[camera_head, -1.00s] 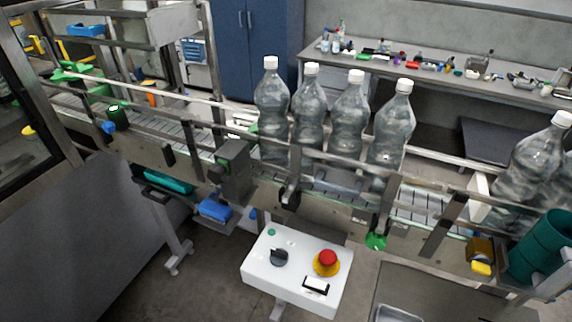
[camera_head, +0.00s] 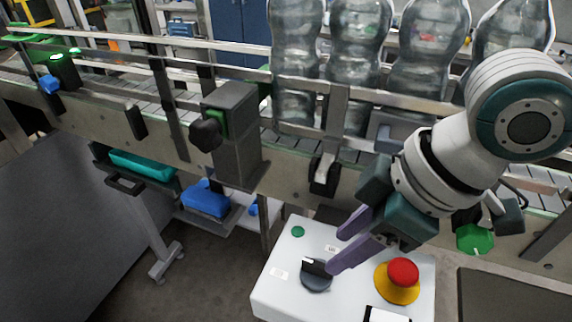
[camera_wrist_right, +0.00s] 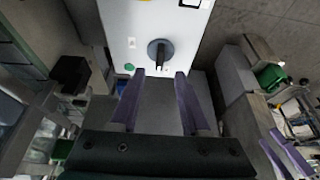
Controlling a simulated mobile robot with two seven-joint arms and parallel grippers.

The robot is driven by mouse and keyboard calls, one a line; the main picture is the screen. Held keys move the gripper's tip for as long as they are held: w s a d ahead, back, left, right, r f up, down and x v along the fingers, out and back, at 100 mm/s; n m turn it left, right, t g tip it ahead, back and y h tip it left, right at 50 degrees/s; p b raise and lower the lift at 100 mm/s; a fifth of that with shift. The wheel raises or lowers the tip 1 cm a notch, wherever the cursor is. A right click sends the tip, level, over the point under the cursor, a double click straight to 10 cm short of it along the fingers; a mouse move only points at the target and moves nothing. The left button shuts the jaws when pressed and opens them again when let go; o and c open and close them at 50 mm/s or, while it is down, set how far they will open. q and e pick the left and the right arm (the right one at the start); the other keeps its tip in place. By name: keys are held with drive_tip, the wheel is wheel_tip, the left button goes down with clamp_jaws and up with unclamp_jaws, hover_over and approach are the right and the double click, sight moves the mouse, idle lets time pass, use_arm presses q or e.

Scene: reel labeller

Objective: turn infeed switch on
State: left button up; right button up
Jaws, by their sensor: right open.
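The infeed switch is a dark rotary knob (camera_head: 316,274) with a pale pointer line, on the top of a white control box (camera_head: 268,292). It also shows in the right wrist view (camera_wrist_right: 160,52), just ahead of the fingertips. My right gripper (camera_head: 338,252) has purple fingers, spread apart and empty. In the head view its fingertips are close to the right side of the knob; I cannot tell whether they touch it. In the right wrist view the knob lies between the lines of the two fingers (camera_wrist_right: 160,76). My left gripper is not in view.
A red emergency button on a yellow base (camera_head: 398,281) sits right of the knob, and a small green button (camera_head: 298,231) sits behind it. The conveyor with large clear bottles (camera_head: 362,60) runs behind the box. A grey post with a black knob (camera_head: 232,135) stands at its front.

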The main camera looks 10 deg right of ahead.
sight(319, 264)
drive_tip(key=x, duration=0.6)
drive_tip(key=shift+a, duration=0.1)
clamp_jaws()
idle(0.5)
